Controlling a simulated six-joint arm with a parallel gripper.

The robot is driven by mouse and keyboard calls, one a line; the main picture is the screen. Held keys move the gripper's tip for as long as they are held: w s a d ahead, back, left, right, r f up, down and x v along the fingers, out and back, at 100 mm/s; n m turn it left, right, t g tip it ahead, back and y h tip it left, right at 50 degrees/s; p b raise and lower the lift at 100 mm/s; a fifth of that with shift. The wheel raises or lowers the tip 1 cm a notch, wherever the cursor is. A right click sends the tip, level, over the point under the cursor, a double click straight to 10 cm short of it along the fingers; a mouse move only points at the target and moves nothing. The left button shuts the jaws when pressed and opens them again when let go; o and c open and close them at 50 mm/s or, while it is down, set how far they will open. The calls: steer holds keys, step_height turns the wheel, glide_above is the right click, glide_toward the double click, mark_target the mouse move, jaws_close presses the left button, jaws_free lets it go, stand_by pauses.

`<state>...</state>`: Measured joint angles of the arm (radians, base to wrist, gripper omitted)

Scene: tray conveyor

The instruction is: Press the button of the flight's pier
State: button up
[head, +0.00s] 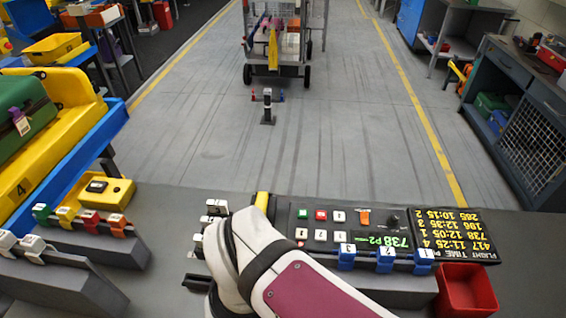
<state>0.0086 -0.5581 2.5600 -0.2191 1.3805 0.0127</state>
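A dark control panel (380,237) lies on the grey counter, with a green button (302,213), a red button (320,214) and several pale buttons (338,216) whose marks are too small to read surely. A green-lit display (384,240) on it seems to read 738 P2. To its right a black flight board (459,234) has yellow lines of flights and times; one line seems to pair 738 with 12:05 and 1. My white and magenta arm covers the panel's lower left. My gripper is not distinctly visible; the arm hides that spot.
Blue tags (385,259) stand along the panel's near edge, and a red bin (465,291) sits at right. White tags (216,207) stand left of my arm. Coloured tags (91,222) and a yellow box (105,192) are at left. Beyond the counter, a cart (275,60) stands on open floor.

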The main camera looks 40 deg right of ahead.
stand_by(0.3)
jaws_close()
stand_by(1.6)
